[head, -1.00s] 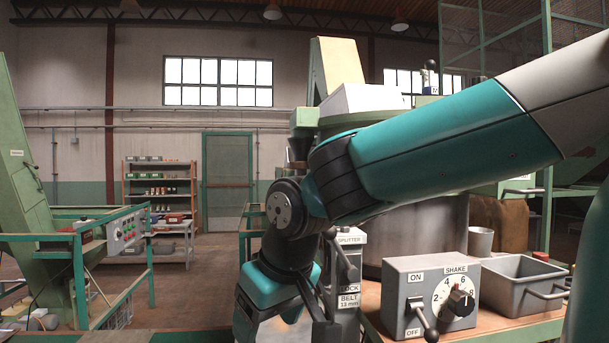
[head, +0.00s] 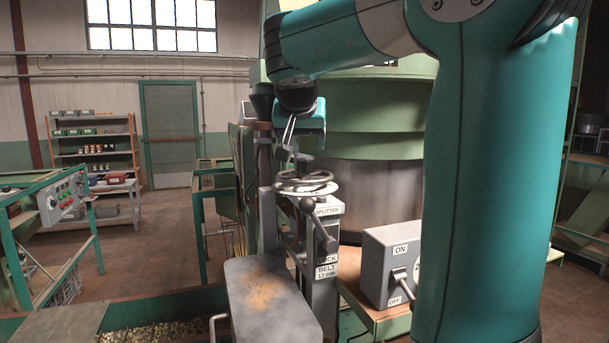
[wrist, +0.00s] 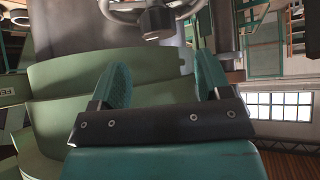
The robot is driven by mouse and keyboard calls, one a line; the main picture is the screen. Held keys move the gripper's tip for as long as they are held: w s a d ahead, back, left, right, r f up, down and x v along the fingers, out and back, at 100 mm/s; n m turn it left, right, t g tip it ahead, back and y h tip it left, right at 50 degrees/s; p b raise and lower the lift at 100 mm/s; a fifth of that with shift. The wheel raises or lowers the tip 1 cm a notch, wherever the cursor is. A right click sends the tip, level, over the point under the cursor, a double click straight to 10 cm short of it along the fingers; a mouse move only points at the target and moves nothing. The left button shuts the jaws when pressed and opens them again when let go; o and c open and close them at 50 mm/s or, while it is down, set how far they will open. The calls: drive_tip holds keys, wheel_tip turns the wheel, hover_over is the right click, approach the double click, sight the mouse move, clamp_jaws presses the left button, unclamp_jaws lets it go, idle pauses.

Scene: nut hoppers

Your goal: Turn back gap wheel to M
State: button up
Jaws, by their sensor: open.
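The gap wheel, a grey spoked handwheel (head: 305,182), lies roughly flat on top of the splitter post (head: 326,225). Its rim and dark hub knob (wrist: 157,20) show at the top of the wrist view. My gripper (head: 286,148) is above the wheel in the head view, pointing down, and looks apart from it. In the wrist view the gripper's two teal fingers (wrist: 162,80) are spread with nothing between them. No M mark or pointer can be read at the wheel.
A lock lever (head: 322,232) sticks out in front of the post. A grey control box (head: 385,262) with an ON/OFF lever stands to the right. A large green drum (head: 375,120) is close behind the wheel. A grey plate (head: 270,300) lies in front.

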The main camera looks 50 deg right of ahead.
sight(305, 159)
drive_tip(key=b+x, duration=0.2)
drive_tip(key=x, duration=0.5)
drive_tip(key=shift+d+f, duration=0.2)
drive_tip(key=shift+d, duration=0.05)
drive_tip(key=c, duration=0.9)
